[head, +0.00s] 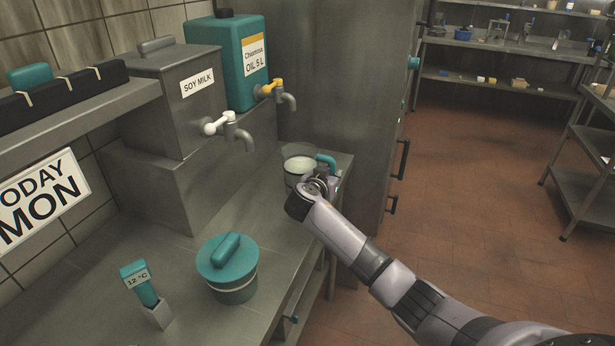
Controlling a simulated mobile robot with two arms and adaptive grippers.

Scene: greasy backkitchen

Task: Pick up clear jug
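The clear jug (300,168) stands on the far end of the steel counter, beside the tall steel cabinet. It is see-through, looks whitish inside, and has a teal handle (327,160) on its right side. My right arm comes in from the lower right, and my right gripper (321,184) is at the jug's near right side, just below the handle. The wrist hides most of the gripper, so its fingers and any contact with the handle cannot be made out. My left gripper is not in view.
A teal-lidded pot (233,285) and a thermometer in a holder (147,290) stand on the near counter. The soy milk dispenser (172,95) and teal oil container (238,60) have taps left of the jug. Red tiled floor (470,180) lies open to the right.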

